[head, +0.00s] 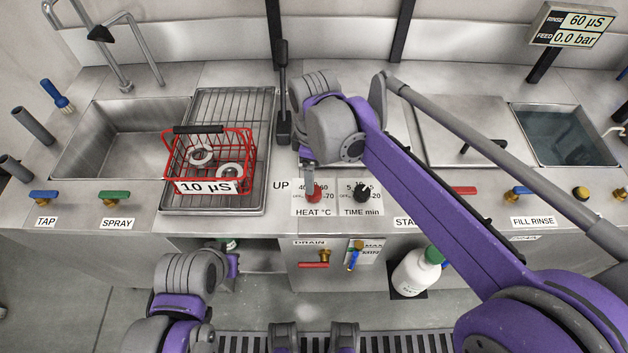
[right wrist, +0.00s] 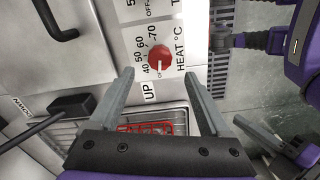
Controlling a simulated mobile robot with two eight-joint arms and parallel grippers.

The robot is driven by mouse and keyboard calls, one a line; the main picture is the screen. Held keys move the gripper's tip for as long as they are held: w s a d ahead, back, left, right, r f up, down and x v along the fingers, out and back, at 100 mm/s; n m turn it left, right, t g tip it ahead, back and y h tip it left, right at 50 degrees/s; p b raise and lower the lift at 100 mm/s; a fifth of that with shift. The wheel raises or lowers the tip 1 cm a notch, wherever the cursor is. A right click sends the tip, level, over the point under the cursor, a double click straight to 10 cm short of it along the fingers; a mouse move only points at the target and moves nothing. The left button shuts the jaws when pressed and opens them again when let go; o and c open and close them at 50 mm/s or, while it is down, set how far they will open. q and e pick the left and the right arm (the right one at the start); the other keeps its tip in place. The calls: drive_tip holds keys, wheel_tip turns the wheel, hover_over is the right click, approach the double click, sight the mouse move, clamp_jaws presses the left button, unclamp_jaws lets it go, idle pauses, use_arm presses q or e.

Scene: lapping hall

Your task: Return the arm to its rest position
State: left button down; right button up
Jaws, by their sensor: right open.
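My right arm (head: 430,180) reaches in from the right across the counter front. Its gripper (head: 308,172) points down at the panel, just above the red HEAT knob (head: 314,194). In the right wrist view the right gripper (right wrist: 157,73) is open and empty. The red knob (right wrist: 159,57) shows just past its fingertips, apart from both fingers as far as I can tell. My left arm (head: 185,285) is folded low in front of the cabinet at the lower left. Its gripper's jaws are not clear.
A red wire basket (head: 249,170) marked 10 µS, holding ring-shaped parts, stands on the ribbed drainboard (head: 258,105). The TIME knob (head: 361,193) is close on the right. A lidded tank (head: 440,125) and a water-filled tank (head: 565,135) lie right. A white bottle (head: 414,275) stands below.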

drive_tip(key=shift+r, duration=1)
drive_tip(key=s+d+f+m+t+p, duration=0.1)
drive_tip(key=s+d+m+t+p, duration=0.4)
drive_tip(key=s+d+m, duration=1)
drive_tip(key=d+p, duration=0.1)
drive_tip(key=d, duration=0.1)
drive_tip(key=shift+s+d+f, duration=0.3)
drive_tip(key=shift+s, duration=0.05)
drive_tip(key=shift+c, duration=0.2)
